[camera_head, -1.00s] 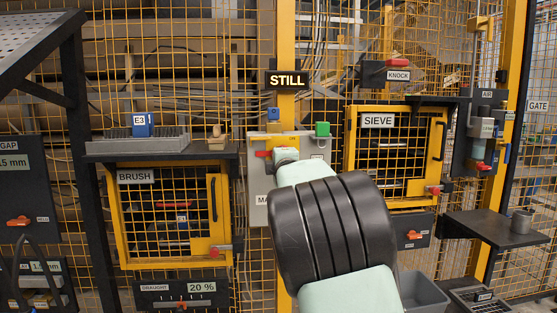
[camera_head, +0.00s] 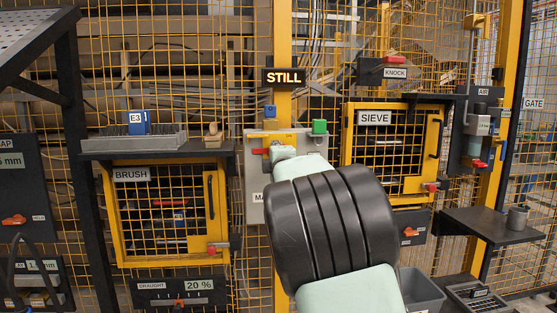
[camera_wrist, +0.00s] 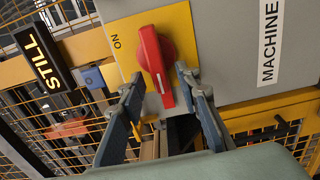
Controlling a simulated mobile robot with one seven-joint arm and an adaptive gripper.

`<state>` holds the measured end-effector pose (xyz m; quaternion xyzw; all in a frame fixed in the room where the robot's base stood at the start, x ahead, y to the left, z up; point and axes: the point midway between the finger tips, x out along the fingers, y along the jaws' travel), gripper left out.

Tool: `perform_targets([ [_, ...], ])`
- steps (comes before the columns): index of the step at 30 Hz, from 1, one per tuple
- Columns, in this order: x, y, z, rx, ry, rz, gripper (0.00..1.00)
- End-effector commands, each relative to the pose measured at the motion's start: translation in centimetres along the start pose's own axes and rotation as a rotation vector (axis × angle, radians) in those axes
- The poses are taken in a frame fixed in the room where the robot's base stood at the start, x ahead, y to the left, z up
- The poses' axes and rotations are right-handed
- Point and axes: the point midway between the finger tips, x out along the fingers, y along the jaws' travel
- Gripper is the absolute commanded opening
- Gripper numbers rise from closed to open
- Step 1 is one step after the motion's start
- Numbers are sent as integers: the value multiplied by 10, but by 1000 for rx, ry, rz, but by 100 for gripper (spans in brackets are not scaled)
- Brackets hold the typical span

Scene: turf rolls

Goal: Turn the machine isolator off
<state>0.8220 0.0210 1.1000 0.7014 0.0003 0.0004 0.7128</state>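The machine isolator is a grey box (camera_head: 254,206) on the yellow post, with a red rotary handle on a yellow plate. In the wrist view the plate (camera_wrist: 185,22) reads ON, and the box carries a MACHINE label (camera_wrist: 270,35). The red handle (camera_wrist: 154,58) lies lengthwise, slightly tilted, beside the ON mark. My gripper (camera_wrist: 159,78) is open, with one finger on each side of the handle's narrow end. I cannot tell whether either finger touches it. In the head view my arm hides the fingers and part of the box; a red handle part (camera_head: 260,151) shows.
A lit STILL sign (camera_head: 284,77) hangs above the isolator. A blue block (camera_head: 270,112) and a green block (camera_head: 319,127) sit at the box's top. The BRUSH door (camera_head: 131,176) is left, the SIEVE door (camera_head: 376,119) right. Yellow mesh fencing stands behind.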

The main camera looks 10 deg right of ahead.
Motion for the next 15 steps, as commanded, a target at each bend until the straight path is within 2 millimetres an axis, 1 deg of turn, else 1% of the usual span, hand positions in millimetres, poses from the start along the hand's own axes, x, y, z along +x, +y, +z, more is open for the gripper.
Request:
perform_targets([
  [15, -86, 1, 0, 5, 1, 1, 30],
])
